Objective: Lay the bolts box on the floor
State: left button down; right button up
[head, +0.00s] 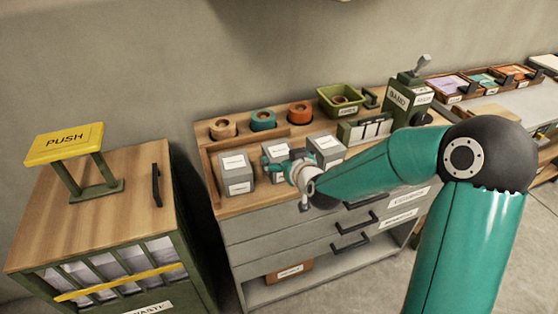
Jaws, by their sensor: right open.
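Three grey boxes with white labels stand in a row on the wooden top of the cabinet: a left one (236,172), a middle one (281,149) and a right one (325,147). The label print is too small to read, so I cannot tell which is the bolts box. My right gripper (280,160) is open at the middle box and hides its lower part. I cannot tell whether the fingers touch it. My left gripper is not in view. The floor (378,285) shows at the cabinet's front right.
A waste bin (140,222) with a yellow PUSH sign (64,144) stands at left. Tape rolls (262,119), a green tray (340,99) and a green lever device (407,92) stand behind the boxes. A brown box (290,271) sits on the low shelf.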

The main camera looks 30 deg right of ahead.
aim_at(280, 152)
jog(key=p+x, duration=0.1)
jog(key=x, duration=0.3)
jog(key=shift+w+d, duration=0.1)
jog(key=shift+w, duration=0.15)
jog(key=c, duration=1.3)
jog(key=shift+r, duration=0.15)
jog(key=shift+c, duration=0.2)
